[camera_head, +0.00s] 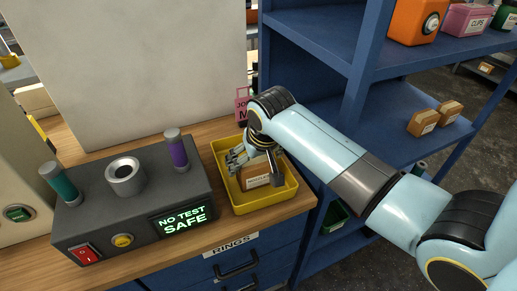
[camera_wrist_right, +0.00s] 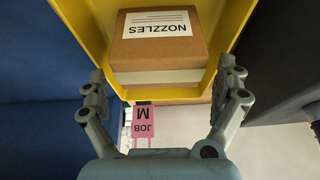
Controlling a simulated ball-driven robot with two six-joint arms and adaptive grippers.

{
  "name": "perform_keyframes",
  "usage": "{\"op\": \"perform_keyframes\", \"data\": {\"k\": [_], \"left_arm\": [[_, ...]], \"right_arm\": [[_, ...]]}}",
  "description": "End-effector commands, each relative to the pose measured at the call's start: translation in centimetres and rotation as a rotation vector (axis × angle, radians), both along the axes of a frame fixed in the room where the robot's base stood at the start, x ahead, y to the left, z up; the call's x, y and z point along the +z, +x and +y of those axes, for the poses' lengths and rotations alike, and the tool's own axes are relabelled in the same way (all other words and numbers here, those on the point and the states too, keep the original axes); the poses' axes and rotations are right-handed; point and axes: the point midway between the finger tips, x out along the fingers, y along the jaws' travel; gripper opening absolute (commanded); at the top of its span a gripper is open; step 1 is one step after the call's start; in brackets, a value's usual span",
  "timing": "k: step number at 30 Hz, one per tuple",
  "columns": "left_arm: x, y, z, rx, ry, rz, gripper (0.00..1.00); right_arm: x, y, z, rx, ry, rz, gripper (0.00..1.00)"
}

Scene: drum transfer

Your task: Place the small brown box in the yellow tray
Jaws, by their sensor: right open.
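The small brown box (camera_head: 256,178) with a white label sits inside the yellow tray (camera_head: 270,198) on the wooden worktop. In the right wrist view the box (camera_wrist_right: 158,50) is labelled NOZZLES and lies within the yellow tray walls (camera_wrist_right: 236,40). My right gripper (camera_head: 254,158) is over the tray, at the back of the box. In the right wrist view its fingers (camera_wrist_right: 166,92) are spread wide, apart from the box on both sides, and nothing is between them. The box's underside is hidden. My left gripper is not in view.
A dark test unit (camera_head: 133,204) with a NO TEST SAFE display stands left of the tray. A pink JOB M card (camera_head: 242,104) is behind the tray. Blue shelves (camera_head: 330,50) at right hold boxes, including two small brown ones (camera_head: 423,122).

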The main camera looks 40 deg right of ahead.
Motion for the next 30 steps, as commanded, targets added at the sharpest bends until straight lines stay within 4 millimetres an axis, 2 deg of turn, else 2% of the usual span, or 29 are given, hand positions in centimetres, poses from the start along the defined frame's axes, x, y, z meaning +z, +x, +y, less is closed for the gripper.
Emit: {"op": "perform_keyframes", "data": {"k": [9,15,20,30], "left_arm": [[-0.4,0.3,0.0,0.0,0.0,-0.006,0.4],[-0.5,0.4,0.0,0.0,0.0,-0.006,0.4],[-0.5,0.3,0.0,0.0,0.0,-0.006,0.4],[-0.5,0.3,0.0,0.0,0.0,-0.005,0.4]], "right_arm": [[6.4,-2.6,0.7,0.0,0.0,-0.004,1.0],[9.1,-3.7,1.0,0.0,0.0,-0.001,1.0],[9.8,-4.0,1.1,0.0,0.0,0.001,1.0],[9.8,-4.0,1.1,0.0,0.0,0.001,1.0]]}}
